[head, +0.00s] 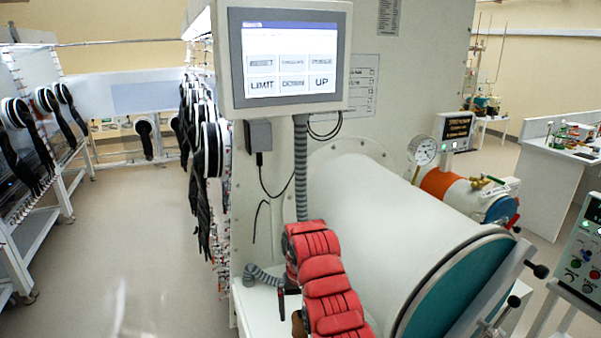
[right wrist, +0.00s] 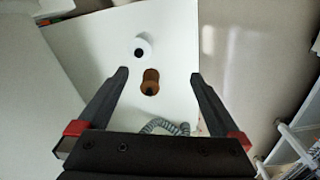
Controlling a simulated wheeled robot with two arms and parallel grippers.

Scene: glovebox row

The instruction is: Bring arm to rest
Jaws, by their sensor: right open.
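My right arm, with red padded segments, rises from the bottom middle of the head view and bends over beside the big white cylinder. Its dark right gripper (head: 287,303) points down at the bend's left side and is partly hidden by the arm. In the right wrist view the two black fingers of the right gripper (right wrist: 158,75) stand wide apart with nothing held. Below and between them are a brown item with a dark cap (right wrist: 151,76) and a small white round item (right wrist: 143,45) on a white surface (right wrist: 100,35). My left gripper is not in view.
A large white cylinder with a teal door (head: 455,295) stands right of the arm. A touch screen (head: 290,60) hangs above on a grey post. A grey coiled hose (head: 262,275) lies close left of the arm. The floor (head: 130,230) at left is clear.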

